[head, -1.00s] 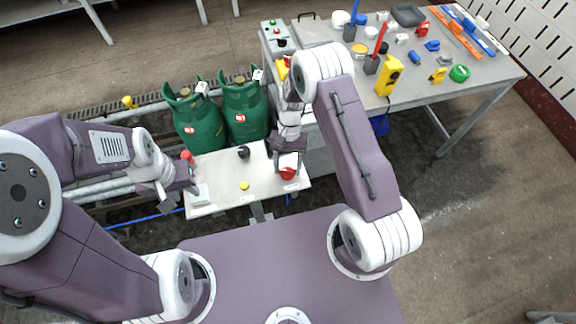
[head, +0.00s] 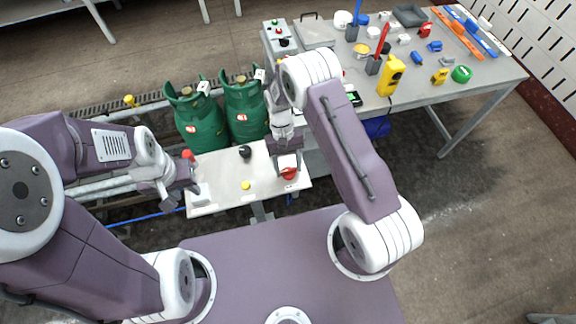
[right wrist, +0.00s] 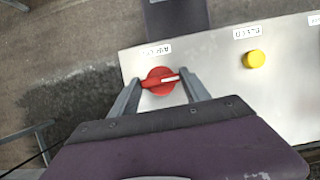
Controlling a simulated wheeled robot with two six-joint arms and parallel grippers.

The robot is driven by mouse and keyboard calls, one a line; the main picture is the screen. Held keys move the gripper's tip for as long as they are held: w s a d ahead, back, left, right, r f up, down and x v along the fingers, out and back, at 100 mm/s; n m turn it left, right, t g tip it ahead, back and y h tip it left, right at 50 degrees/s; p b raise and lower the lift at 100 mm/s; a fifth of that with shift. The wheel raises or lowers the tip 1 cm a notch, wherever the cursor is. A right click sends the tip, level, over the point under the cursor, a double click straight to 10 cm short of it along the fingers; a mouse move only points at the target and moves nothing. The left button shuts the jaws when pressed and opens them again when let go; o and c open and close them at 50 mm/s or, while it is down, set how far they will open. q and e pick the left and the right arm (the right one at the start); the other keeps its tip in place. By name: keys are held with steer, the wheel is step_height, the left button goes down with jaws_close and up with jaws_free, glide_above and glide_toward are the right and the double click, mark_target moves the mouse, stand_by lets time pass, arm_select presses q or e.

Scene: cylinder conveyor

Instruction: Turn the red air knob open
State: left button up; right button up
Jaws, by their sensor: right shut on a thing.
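The red air knob (head: 289,174) sits at the right end of the pale panel (head: 226,200) in the head view. In the right wrist view the red knob (right wrist: 158,80) has a white mark that lies nearly level, tilted slightly up to the right. My right gripper (right wrist: 160,84) is shut on the knob, with one finger on each side. It reaches down from above in the head view. My left gripper (head: 190,183) is at the panel's left end, near a white block (head: 201,195); its fingers are too unclear to judge.
The panel also bears a yellow button (head: 245,185) and a black knob (head: 245,152). Two green gas cylinders (head: 200,122) stand behind it. A grey table (head: 437,93) with several tools and parts is at the back right. Pipes run behind the left arm.

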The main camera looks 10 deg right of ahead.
steer(key=o, duration=1.4)
steer(key=b+v, duration=0.1)
steer(key=v, duration=0.8)
